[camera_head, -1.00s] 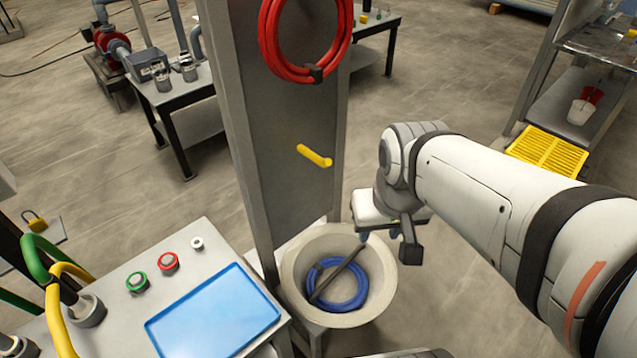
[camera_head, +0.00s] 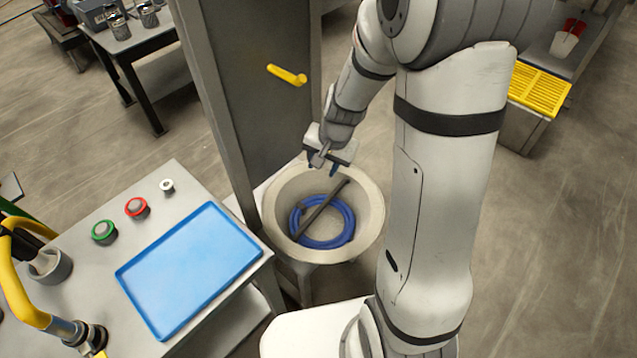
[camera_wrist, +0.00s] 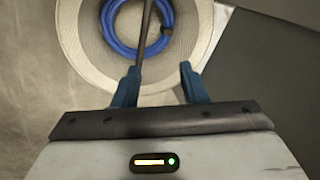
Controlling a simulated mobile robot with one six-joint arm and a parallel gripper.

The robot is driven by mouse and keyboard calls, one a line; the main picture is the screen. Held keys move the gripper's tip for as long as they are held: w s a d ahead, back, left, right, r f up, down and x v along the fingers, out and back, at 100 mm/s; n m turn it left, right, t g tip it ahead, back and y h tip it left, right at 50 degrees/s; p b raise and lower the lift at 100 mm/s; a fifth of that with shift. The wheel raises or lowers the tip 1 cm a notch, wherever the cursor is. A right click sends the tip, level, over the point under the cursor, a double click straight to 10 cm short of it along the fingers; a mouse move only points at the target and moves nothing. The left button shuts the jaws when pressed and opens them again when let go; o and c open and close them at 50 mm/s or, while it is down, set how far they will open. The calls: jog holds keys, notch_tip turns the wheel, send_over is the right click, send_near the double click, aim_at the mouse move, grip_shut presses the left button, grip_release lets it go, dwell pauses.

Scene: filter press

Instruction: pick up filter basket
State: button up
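No thing is plainly recognisable as a filter basket. A round pale tub (camera_head: 376,208) stands below my gripper, and its rough-textured wall shows in the wrist view (camera_wrist: 195,28). A coiled blue hose (camera_head: 346,232) and a dark rod (camera_head: 322,209) lie in it; I cannot tell whether the tub is the basket. My gripper (camera_head: 321,171) is over the tub's back rim. In the wrist view its two blue fingers (camera_wrist: 160,85) are apart, with nothing clearly held between them. The rod's end appears near the left finger; contact is unclear.
A grey console with a blue tray (camera_head: 190,270) and red and green buttons stands left of the tub. A grey post panel with a yellow peg (camera_head: 287,75) rises behind it. Metal canisters (camera_head: 117,22) stand on a table at back left. A yellow grate (camera_head: 538,88) is at right.

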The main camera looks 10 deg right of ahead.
aim_at(324, 204)
jog(key=w+f+m+b, duration=0.1)
jog(key=f+b, duration=0.1)
jog(key=f, duration=0.6)
jog(key=w+f+m+b, duration=0.1)
jog(key=f+b, duration=0.1)
jog(key=f, duration=0.6)
jog(key=w+d+f+m+b, duration=0.1)
jog(key=w+f+b, duration=0.1)
jog(key=f, duration=0.6)
jog(key=shift+w+d+f+m+b, duration=0.1)
jog(key=shift+m+b, duration=0.2)
jog(key=shift+b, duration=0.1)
grip_shut()
